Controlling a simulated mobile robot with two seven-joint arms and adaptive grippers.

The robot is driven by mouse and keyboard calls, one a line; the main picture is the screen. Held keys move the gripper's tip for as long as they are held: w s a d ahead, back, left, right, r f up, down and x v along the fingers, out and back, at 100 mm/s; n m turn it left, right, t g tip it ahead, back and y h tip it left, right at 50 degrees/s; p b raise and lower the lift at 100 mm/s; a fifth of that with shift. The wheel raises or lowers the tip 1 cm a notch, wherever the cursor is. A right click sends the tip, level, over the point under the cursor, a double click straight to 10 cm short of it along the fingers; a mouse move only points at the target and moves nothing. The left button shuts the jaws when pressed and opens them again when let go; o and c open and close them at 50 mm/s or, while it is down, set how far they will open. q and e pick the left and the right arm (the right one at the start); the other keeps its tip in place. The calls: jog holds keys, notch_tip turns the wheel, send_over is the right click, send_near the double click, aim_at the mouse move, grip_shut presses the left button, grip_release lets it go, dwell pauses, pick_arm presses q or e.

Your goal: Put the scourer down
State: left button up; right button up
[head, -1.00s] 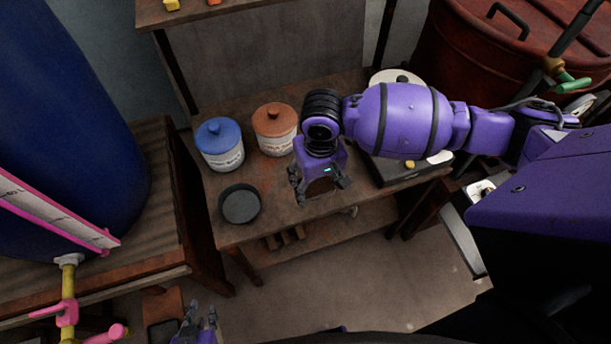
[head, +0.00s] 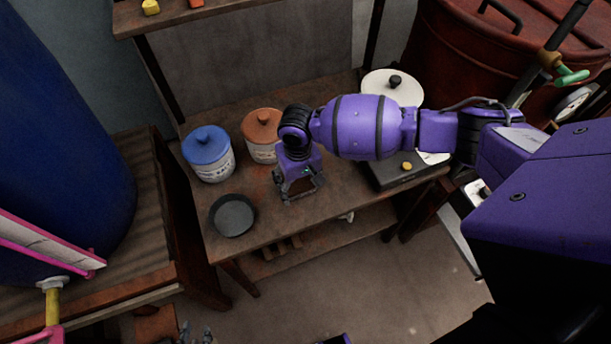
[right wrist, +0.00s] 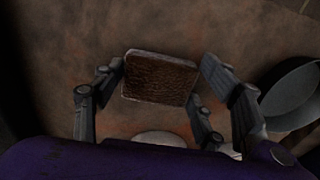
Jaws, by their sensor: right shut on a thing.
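The scourer (right wrist: 160,78) is a brown, rough square pad with a pale edge, seen between the fingers in the right wrist view. My right gripper (head: 300,193) is shut on it, low over the front part of the wooden bench (head: 268,222). I cannot tell whether the scourer touches the bench top. In the head view the scourer is mostly hidden by the gripper. My left gripper (head: 197,332) shows only its fingertips at the bottom edge, apart and empty.
A dark round dish (head: 233,215) sits left of the right gripper. A blue-lidded jar (head: 208,155) and an orange-lidded jar (head: 262,138) stand behind. A black device (head: 395,172) and a white-lidded pot (head: 392,86) are to the right.

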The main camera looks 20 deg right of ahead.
aim_at(299, 185)
jog(key=shift+f, duration=0.1)
jog(key=o, duration=1)
notch_tip(299, 185, up, 12)
jog(key=shift+r+p, duration=0.25)
jog(key=shift+p, duration=0.5)
